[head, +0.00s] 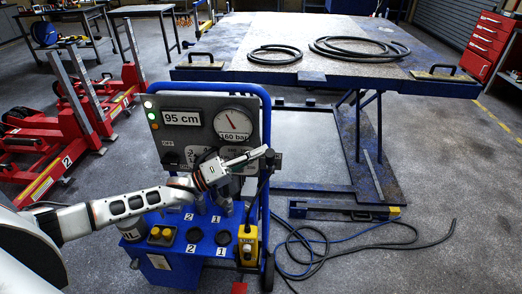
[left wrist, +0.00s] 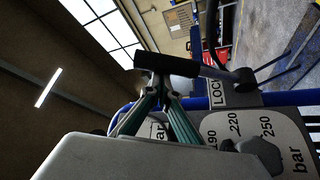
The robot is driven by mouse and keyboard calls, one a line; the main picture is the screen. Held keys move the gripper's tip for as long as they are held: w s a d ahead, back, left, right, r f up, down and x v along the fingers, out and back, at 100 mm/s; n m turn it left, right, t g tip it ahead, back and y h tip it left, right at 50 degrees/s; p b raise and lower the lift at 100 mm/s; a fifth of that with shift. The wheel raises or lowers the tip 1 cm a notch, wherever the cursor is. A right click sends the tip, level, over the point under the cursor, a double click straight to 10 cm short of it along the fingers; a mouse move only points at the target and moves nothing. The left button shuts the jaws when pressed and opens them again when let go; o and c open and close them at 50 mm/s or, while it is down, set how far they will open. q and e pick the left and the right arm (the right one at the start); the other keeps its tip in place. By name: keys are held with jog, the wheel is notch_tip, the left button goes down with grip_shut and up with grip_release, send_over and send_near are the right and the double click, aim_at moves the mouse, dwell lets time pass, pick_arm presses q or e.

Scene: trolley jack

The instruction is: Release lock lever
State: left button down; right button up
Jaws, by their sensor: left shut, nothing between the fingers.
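The lock lever (left wrist: 212,72) is a dark bar with a thicker black grip and a round end, beside a plate marked LOCK (left wrist: 217,93) in the left wrist view. In the head view the lever (head: 262,152) is at the right edge of the grey gauge panel. My left gripper (head: 244,159) is in front of this panel, its fingers shut and empty. In the left wrist view its fingers (left wrist: 165,85) come together at the black grip; I cannot tell if they touch it. My right gripper is not in view.
The blue trolley (head: 180,228) carries a pressure gauge (head: 233,122), a 95 cm display (head: 182,118) and a yellow control box (head: 248,245). A lift table (head: 225,45) with black hoses stands behind. Red jacks (head: 75,125) stand left. Cables (head: 330,246) lie on the floor at right.

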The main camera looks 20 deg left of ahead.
aim_at(269, 162)
pick_arm(q)
jog(key=s+f+m+b, duration=0.1)
jog(key=s+f+m+h+b, duration=0.1)
jog(key=f+m+b, duration=0.1)
jog(key=shift+s+d+f+m+g+h, duration=0.1)
jog(key=shift+s+d+m+g+h, duration=0.2)
jog(key=shift+s+d, duration=0.1)
jog(key=s+f+m+g+h+b, duration=0.1)
jog(key=m+b, duration=0.1)
jog(key=s+f+m+g+h+b, duration=0.1)
jog(key=f+m+b, duration=0.1)
jog(key=m, duration=0.1)
jog(key=s+d+f+m+h+b, duration=0.1)
jog(key=m+b, duration=0.1)
jog(key=b, duration=0.1)
jog(key=shift+s+f+g+h, duration=0.2)
jog(key=shift+s+g+h, duration=0.1)
jog(key=shift+g+h, duration=0.1)
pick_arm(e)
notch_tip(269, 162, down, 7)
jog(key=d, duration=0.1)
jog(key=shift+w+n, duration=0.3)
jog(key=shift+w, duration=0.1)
